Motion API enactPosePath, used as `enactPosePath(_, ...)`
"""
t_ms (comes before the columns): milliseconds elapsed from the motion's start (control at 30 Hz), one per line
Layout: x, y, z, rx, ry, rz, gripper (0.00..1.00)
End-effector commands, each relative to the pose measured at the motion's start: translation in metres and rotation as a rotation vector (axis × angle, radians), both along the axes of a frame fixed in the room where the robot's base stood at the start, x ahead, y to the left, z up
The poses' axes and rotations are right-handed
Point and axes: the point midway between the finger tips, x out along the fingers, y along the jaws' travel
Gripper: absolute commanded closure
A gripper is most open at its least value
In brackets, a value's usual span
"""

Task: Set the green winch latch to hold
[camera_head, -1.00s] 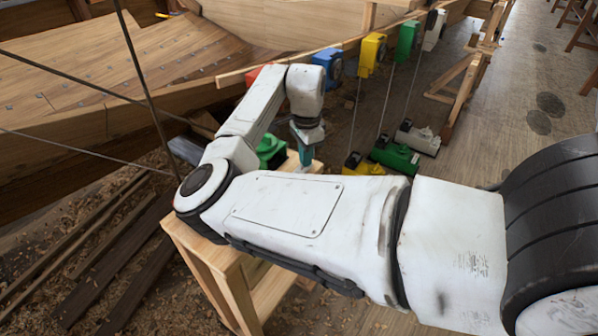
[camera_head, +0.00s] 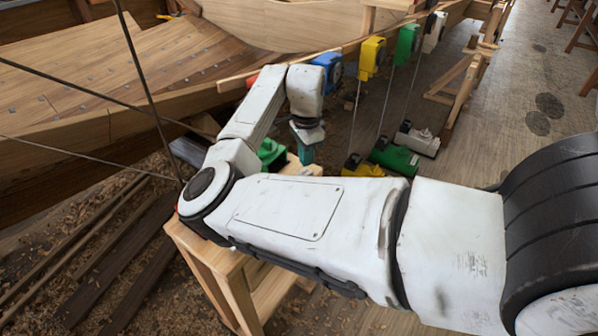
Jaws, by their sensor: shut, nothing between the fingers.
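A green housing (camera_head: 270,151) stands on the wooden stand behind my arm, and my arm hides part of it. Another green unit (camera_head: 395,157) lies on the floor to the right, below a hanging green block (camera_head: 407,39) on a line. No latch can be made out on any of these, so its setting cannot be told. My gripper (camera_head: 305,158) points down over the stand, just right of the green housing. Its teal fingers look shut and empty. Whether the tips touch anything cannot be told.
The wooden stand (camera_head: 240,290) is partly under my arm. Blue (camera_head: 328,62) and yellow (camera_head: 372,55) blocks hang along a wooden rail by the hull (camera_head: 60,85). A yellow unit (camera_head: 362,169) and a white one (camera_head: 418,140) lie beside the green floor unit. Lines cross at left.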

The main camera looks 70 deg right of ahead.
Motion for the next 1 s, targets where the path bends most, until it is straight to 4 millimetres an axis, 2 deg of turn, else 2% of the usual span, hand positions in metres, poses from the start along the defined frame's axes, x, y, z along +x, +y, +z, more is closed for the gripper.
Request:
enactPosePath(33,0.0,0.0,0.008,-0.001,0.001,-0.001,1.0)
enactPosePath(567,-0.001,0.0,0.045,0.0,0.001,-0.002,1.0)
enactPosePath(1000,0.0,0.0,0.045,0.0,0.001,-0.001,1.0)
